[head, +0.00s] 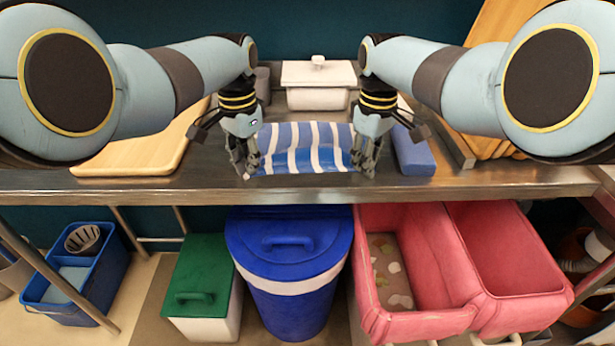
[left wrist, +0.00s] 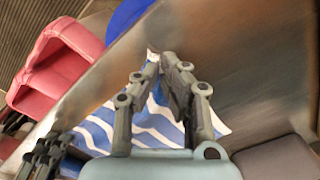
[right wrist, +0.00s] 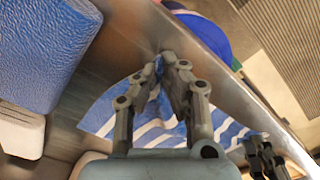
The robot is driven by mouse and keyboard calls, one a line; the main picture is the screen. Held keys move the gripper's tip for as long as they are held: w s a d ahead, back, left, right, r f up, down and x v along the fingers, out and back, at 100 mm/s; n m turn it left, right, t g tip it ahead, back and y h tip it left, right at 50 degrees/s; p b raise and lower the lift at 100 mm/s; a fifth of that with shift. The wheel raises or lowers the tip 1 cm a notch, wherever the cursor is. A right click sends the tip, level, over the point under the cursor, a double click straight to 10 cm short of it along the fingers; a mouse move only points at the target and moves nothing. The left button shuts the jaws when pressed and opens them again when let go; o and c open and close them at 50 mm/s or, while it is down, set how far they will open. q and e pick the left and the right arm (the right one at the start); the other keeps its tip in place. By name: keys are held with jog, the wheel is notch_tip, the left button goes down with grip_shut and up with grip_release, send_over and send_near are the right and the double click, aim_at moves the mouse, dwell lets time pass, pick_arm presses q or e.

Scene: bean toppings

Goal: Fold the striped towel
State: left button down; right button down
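The blue-and-white striped towel (head: 303,150) is on the steel counter between my two grippers. Its surface looks wavy, and its near edge is close to the counter's front edge. My left gripper (head: 246,172) is shut on the towel's near left corner; the left wrist view shows its fingertips (left wrist: 163,62) together with cloth (left wrist: 100,128) at them. My right gripper (head: 364,168) is shut on the near right corner; the right wrist view shows its fingertips (right wrist: 170,62) pinching blue cloth (right wrist: 100,115). The pinched corners are partly hidden by the fingers.
A blue block (head: 413,152) lies just right of my right gripper. A white lidded container (head: 318,85) stands behind the towel. A wooden board (head: 135,158) lies at left. Below the counter (head: 320,188) are a blue bin (head: 290,250), a green-lidded bin (head: 203,270) and pink tubs (head: 440,320).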

pick_arm(q)
jog(key=shift+a, duration=0.1)
pick_arm(e)
jog(key=shift+s+d+f, duration=0.15)
jog(key=shift+s+f, duration=0.1)
jog(key=shift+f, duration=0.05)
